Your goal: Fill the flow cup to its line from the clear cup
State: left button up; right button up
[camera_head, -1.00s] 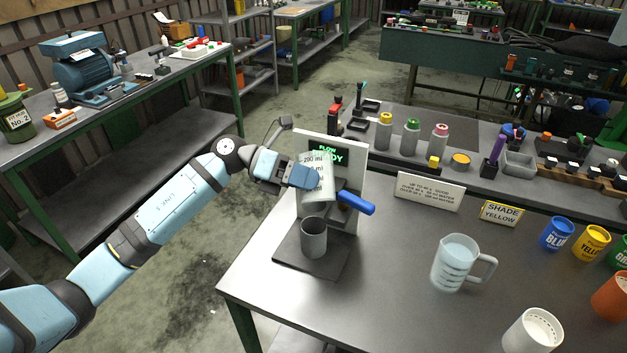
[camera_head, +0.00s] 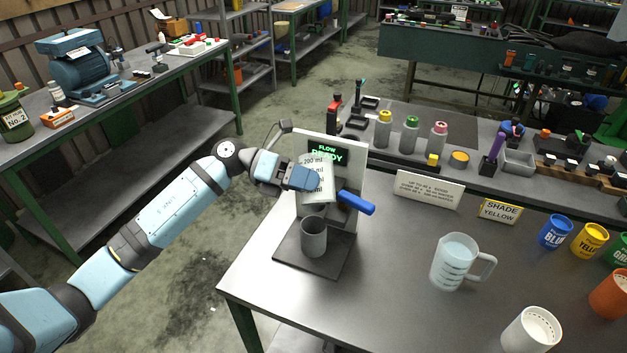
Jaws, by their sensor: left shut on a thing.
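My left gripper (camera_head: 303,179) is shut on the clear cup (camera_head: 318,191), a pale cup with ml marks. The cup is held slightly tilted in front of the flow stand (camera_head: 352,166), whose screen reads "FLOW READY". A blue handle (camera_head: 356,203) sticks out to the right of the held cup. A grey open cup (camera_head: 313,236) stands upright on the stand's dark base, below the held cup. The stand's middle is hidden behind my gripper and the held cup, so I cannot make out the flow cup or its line. My right gripper is not in view.
A clear measuring jug (camera_head: 455,262) with pale liquid stands on the table at right. A white cup (camera_head: 531,331) is at the front right. Blue (camera_head: 556,234) and yellow (camera_head: 591,242) pots stand at the right. The tabletop between stand and jug is free.

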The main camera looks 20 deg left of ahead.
pick_arm(q)
jog(key=shift+w+a+f, duration=0.15)
jog(key=shift+w+a, duration=0.05)
jog(key=shift+s+d, duration=0.2)
jog(key=shift+d, duration=0.05)
jog(key=shift+w+a+n+p, duration=0.15)
jog(key=shift+n+p, duration=0.15)
jog(key=shift+a+f+p, duration=0.1)
jog(key=shift+p, duration=0.25)
jog(key=shift+d, duration=0.25)
jog(key=shift+a+n+h+p, duration=0.2)
jog(key=shift+n+h+p, duration=0.1)
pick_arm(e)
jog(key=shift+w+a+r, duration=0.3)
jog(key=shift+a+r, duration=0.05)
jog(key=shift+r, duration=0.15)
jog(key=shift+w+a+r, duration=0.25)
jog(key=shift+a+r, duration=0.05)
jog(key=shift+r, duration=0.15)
